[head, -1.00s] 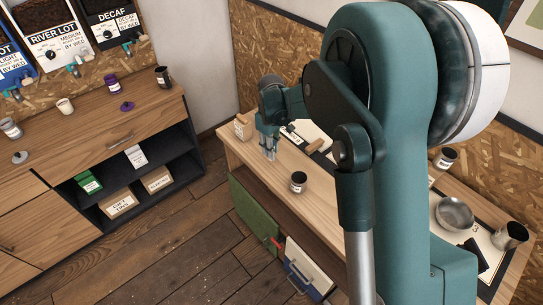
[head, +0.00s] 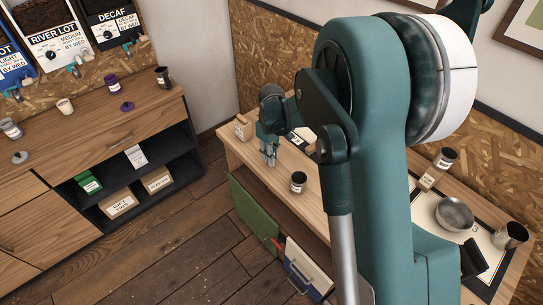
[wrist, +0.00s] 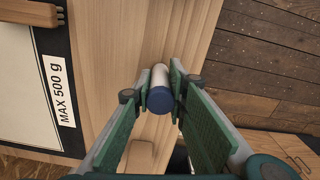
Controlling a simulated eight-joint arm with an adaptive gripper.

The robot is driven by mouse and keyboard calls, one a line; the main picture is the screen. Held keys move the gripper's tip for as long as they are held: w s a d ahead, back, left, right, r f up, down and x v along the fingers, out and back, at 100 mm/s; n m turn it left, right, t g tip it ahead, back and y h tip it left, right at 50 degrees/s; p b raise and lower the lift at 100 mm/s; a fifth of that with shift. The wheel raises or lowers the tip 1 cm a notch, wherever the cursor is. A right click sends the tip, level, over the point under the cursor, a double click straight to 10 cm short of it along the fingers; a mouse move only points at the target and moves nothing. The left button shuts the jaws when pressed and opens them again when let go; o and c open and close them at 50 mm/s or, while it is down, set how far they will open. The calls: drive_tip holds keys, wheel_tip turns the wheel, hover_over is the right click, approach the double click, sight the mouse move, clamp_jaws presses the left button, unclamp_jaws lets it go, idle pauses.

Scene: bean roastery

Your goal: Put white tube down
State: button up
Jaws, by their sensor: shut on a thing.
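My gripper (wrist: 161,90) is shut on the white tube (wrist: 160,72), which has a blue end (wrist: 160,100) facing the wrist camera. The tube sits between the two fingertips, over the bare wood of the table (wrist: 185,30). Whether its far end touches the wood cannot be told. In the head view my gripper (head: 269,160) points down near the left end of the table (head: 235,146); the tube is too small to make out there.
A dark labelled cup (head: 298,182) stands on the table right of my gripper. A wooden box (head: 242,128) stands behind it to the left. A dark-edged mat marked "MAX 500 g" (wrist: 58,92) lies beside the tube. A metal bowl (head: 455,214) is farther right.

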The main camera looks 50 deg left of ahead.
drive_tip(key=shift+f, duration=0.15)
drive_tip(key=o, duration=0.8)
drive_tip(key=shift+c, duration=0.2)
wheel_tip(320, 180, up, 12)
drive_tip(key=shift+r, duration=0.2)
idle(0.7)
idle(0.4)
